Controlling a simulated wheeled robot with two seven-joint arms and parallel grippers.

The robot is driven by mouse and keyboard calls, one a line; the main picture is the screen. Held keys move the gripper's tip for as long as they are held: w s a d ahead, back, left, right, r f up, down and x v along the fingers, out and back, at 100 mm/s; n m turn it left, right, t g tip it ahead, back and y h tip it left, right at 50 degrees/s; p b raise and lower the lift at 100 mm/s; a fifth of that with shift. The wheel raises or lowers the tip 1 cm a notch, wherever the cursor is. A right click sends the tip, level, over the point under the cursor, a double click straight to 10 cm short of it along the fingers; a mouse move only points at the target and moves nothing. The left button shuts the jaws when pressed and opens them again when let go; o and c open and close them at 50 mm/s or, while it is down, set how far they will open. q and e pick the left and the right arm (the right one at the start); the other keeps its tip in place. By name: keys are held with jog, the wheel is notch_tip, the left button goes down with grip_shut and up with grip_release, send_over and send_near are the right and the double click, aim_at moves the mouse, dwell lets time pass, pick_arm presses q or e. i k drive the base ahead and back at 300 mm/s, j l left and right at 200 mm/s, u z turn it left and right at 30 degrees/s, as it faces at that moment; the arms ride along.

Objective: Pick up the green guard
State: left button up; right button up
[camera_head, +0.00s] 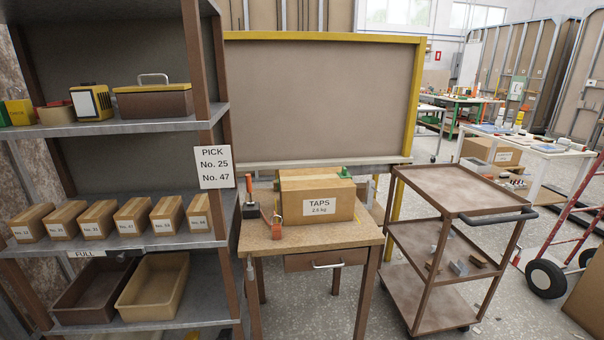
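A small green thing (346,173) shows just above the back edge of a cardboard box labelled TAPS (317,206). Most of it is hidden by the box, so I cannot tell whether it is the green guard. The box stands on a small wooden table (275,236) with a drawer. Another green item (3,115) is cut off by the left picture edge on the upper shelf. Neither of my grippers is in view.
A hammer-like tool (250,200) and an orange item (274,225) are left of the box. A brown trolley (452,190) with an empty top stands right. Shelves (150,129) with several small boxes stand left. A sign (213,167) reads PICK No. 25, No. 47.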

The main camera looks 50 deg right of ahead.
aim_at(345, 174)
jog(key=z, duration=1.85)
